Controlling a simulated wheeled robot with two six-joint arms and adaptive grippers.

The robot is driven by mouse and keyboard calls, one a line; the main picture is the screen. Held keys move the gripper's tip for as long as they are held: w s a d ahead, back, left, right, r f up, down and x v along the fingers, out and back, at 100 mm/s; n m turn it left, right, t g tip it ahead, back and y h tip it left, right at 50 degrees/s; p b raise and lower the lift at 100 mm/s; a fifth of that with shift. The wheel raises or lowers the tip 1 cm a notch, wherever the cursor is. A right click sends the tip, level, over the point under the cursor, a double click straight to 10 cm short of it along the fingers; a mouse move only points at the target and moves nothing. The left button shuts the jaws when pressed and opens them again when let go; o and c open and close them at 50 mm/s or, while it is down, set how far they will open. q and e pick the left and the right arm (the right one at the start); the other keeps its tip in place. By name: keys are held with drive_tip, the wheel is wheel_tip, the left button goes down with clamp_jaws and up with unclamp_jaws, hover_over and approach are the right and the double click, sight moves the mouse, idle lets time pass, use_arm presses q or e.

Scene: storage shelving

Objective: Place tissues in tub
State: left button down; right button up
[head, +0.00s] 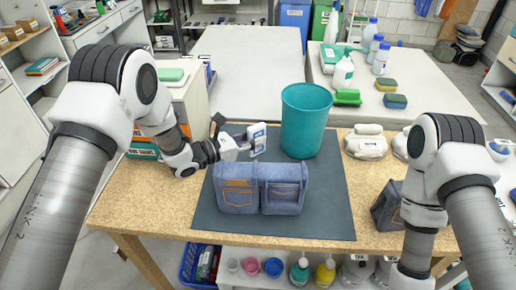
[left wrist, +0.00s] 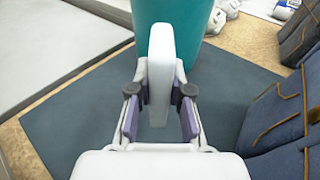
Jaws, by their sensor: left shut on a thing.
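A teal tub (head: 307,122) stands upright at the back of the dark mat; its lower wall also shows in the left wrist view (left wrist: 180,30). My left gripper (head: 246,144) is shut on a small white and blue pack, likely tissues (head: 258,138), and holds it upright just left of the tub. In the left wrist view the pack is a thin white slab (left wrist: 159,65) between the two fingers of the gripper (left wrist: 160,95). The tub's floor is hidden from me. My right arm comes in from the right, but its gripper is not in view.
Two denim bags (head: 236,190) (head: 283,190) stand at the mat's front; another dark bag (head: 387,207) is at the right. Whitish bundles (head: 367,142) lie right of the tub. Bottles (head: 343,70) and sponges (head: 395,101) stand on the rear table. The mat's right part (head: 330,205) is clear.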

sight(255, 155)
use_arm(q)
wheel_tip(255, 155, down, 3)
drive_tip(key=shift+f, duration=0.3)
drive_tip(key=c, duration=1.1)
unclamp_jaws()
